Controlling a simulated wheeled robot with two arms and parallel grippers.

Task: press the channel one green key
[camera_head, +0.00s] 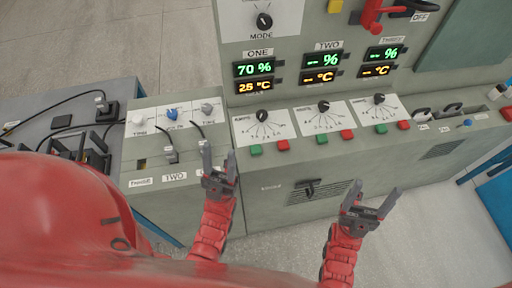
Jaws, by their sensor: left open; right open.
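The channel one green key (256,151) is a small green block on the front ledge of the grey-green console, below the leftmost black dial. A red key (283,145) sits just to its right. Above, the display under ONE (254,69) reads 70 % in green and about 25 °C in yellow. My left gripper (219,163) is open and empty, in front of the console to the left of the green key, apart from it in the picture. My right gripper (376,200) is open and empty, in front of the console's lower face, below and right of the keys.
Other green and red key pairs sit under TWO (321,139) and THREE (381,129). A lower left panel (150,196) carries knobs and plugged cables. A black handle (309,187) sticks out of the front vent. A red lever (372,16) is at the top. Floor is open at front right.

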